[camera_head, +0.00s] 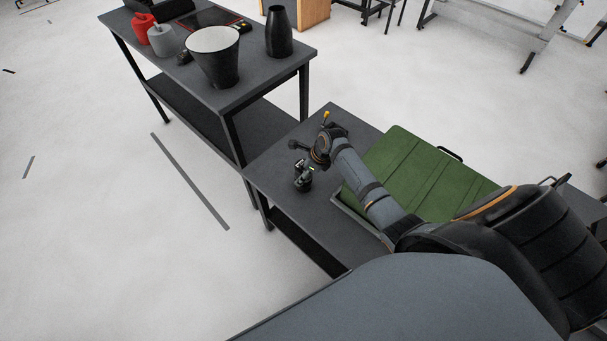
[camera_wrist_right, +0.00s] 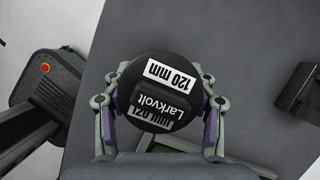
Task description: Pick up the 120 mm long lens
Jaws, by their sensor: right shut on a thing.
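The 120 mm lens (camera_wrist_right: 160,95) is a round dark cylinder, seen end-on in the right wrist view. White labels on its end read "120 mm" and "Larkvolt". My right gripper (camera_wrist_right: 161,104) has one finger on each side of it and is shut on it. In the head view the lens (camera_head: 304,186) shows small and dark beneath my right gripper (camera_head: 303,174), over the near table. I cannot tell whether its base touches the tabletop. My left gripper is not in view.
A green case (camera_head: 425,165) lies on the near table (camera_head: 275,160), right of my gripper. A dark object (camera_wrist_right: 300,90) sits at the right of the wrist view. The far table holds a black tapered container (camera_head: 214,62), a black vase (camera_head: 278,35) and a red object (camera_head: 142,28).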

